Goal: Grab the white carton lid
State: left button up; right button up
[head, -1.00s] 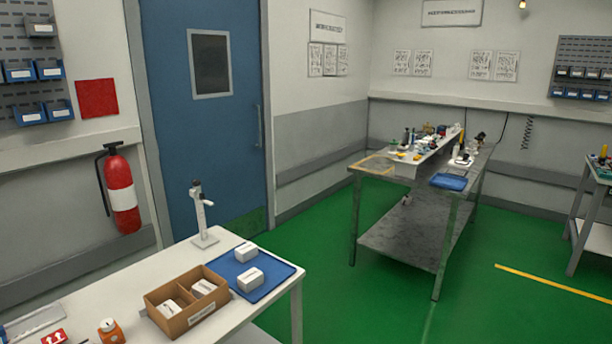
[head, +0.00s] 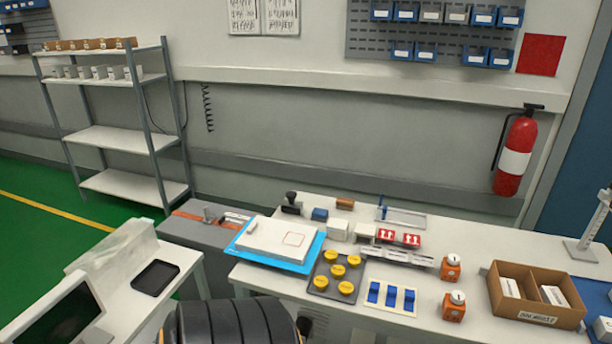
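A flat white carton-like piece (head: 280,240) lies on a bright blue mat (head: 246,257) at the left part of the long white table. It has a red outlined square on its top. I cannot tell whether it is a lid alone or a lid on a carton. Smaller white boxes (head: 338,230) stand just right of it. Neither of my grippers is in view.
Right of the mat are a dark tray of yellow knobs (head: 332,276), blue switches on a pale plate (head: 391,297), orange items (head: 451,268) and a cardboard box (head: 537,293). A black ribbed object (head: 236,322) stands before the table.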

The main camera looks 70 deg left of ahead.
aim_at(289, 242)
jog(key=u, duration=2.4)
jog(key=i, duration=0.8)
jog(key=l+z, duration=0.05)
jog(key=l, duration=0.05)
